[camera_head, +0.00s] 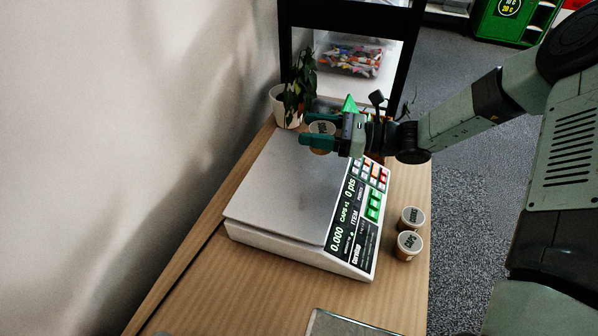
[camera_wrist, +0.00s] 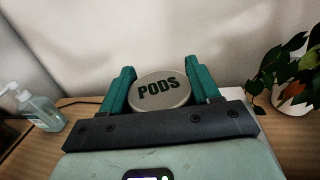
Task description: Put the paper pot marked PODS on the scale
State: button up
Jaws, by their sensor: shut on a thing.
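The paper pot marked PODS (camera_wrist: 160,91) is between the two green fingers of my gripper (camera_wrist: 161,88) in the wrist view, its round lid facing up. In the head view my gripper (camera_head: 318,134) is shut on the pot (camera_head: 321,129) over the far end of the scale. The scale (camera_head: 282,190) has a flat grey plate, and its display reads 0.000. The plate carries nothing else. I cannot tell whether the pot's base touches the plate.
A potted plant (camera_head: 284,106) stands beyond the scale's far end. A sanitizer bottle (camera_wrist: 40,110) shows in the wrist view. The wall runs along the left.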

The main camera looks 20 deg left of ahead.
notch_tip(320, 180, down, 10)
jog(key=shift+s+a+r, duration=0.1)
jog(key=shift+r, duration=0.1)
dwell(0.3)
jog(key=shift+f, duration=0.2)
jog(key=o, duration=1.2)
jog(key=shift+r, duration=0.2)
jog(key=shift+d, duration=0.4)
jog(key=d, duration=0.3)
jog(key=w+d, duration=0.1)
jog(key=d, duration=0.7)
jog(key=shift+w+d, duration=0.1)
jog(key=shift+w, duration=0.2)
